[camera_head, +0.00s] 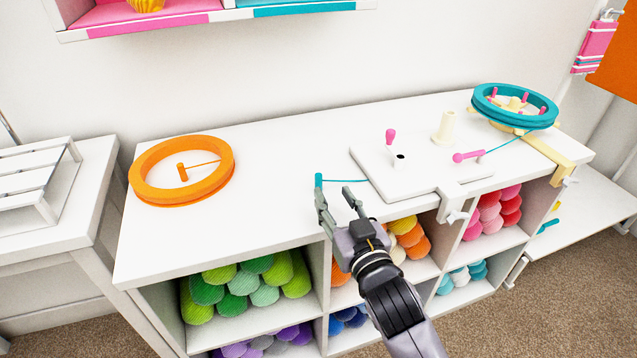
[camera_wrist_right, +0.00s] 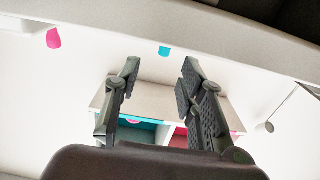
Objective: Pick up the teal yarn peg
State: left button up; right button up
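The teal yarn peg (camera_head: 319,180) stands upright on the white table top near its front edge. A teal thread runs from it to the right. My right gripper (camera_head: 336,195) is open and empty at the front edge. In the head view its left fingertip overlaps the area just below the peg; I cannot tell whether they touch. In the upside-down right wrist view, the teal peg (camera_wrist_right: 164,50) shows beyond and between the two open fingers (camera_wrist_right: 157,75), with a gap. My left gripper is not in view.
An orange ring (camera_head: 182,172) lies on the left of the table top (camera_head: 270,160). A white board (camera_head: 380,172) with pink pegs (camera_head: 390,138) is clamped on the right. A teal wheel (camera_head: 514,104) stands at the back right. Cubbies below hold coloured yarn.

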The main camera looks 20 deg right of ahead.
aim_at(320, 179)
jog(key=shift+w, duration=0.55)
jog(key=w, duration=0.5)
jog(key=shift+a+b, duration=0.4)
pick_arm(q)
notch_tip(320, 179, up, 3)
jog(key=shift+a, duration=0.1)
pick_arm(e)
jog(key=c, duration=0.8)
